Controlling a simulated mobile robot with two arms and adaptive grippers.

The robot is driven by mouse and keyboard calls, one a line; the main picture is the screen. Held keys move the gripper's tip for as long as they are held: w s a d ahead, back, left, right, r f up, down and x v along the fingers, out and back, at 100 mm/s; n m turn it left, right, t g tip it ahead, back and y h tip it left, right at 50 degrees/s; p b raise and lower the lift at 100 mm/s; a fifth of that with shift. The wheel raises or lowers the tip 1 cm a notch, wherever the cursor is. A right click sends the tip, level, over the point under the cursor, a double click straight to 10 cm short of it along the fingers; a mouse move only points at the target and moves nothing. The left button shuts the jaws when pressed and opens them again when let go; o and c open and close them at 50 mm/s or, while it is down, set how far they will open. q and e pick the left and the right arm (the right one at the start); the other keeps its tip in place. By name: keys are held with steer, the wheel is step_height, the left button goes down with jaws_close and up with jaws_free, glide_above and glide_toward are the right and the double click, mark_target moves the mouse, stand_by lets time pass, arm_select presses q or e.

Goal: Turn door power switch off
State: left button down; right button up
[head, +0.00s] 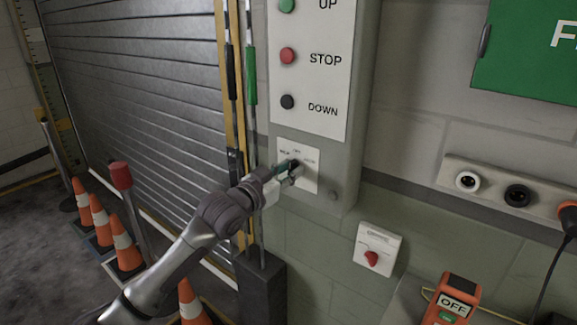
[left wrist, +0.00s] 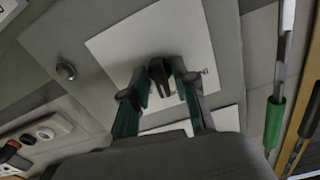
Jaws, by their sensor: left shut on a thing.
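The door power switch is a small dark knob on a white plate (head: 312,178) low on the grey door control box (head: 352,130). My left gripper (head: 293,170) is at this plate in the head view, its fingers covering most of the knob. In the left wrist view the dark knob (left wrist: 159,72) sits between the fingertips of my left gripper (left wrist: 156,88), which are shut on it. The plate (left wrist: 120,50) shows around the fingers. The plate's small lettering is too small or covered to read fully. My right gripper is not in view.
UP, STOP (head: 288,56) and DOWN (head: 288,102) buttons sit above the plate. The shutter door (head: 150,90) and several orange cones (head: 124,250) are at left. An orange OFF device (head: 452,303) is at lower right.

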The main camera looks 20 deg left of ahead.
arm_select(q)
steer(key=shift+n, duration=0.6)
steer(key=shift+p, duration=0.3)
steer(key=c, duration=1.2)
jaws_free()
steer(key=v, duration=1.2)
steer(key=shift+f, duration=0.1)
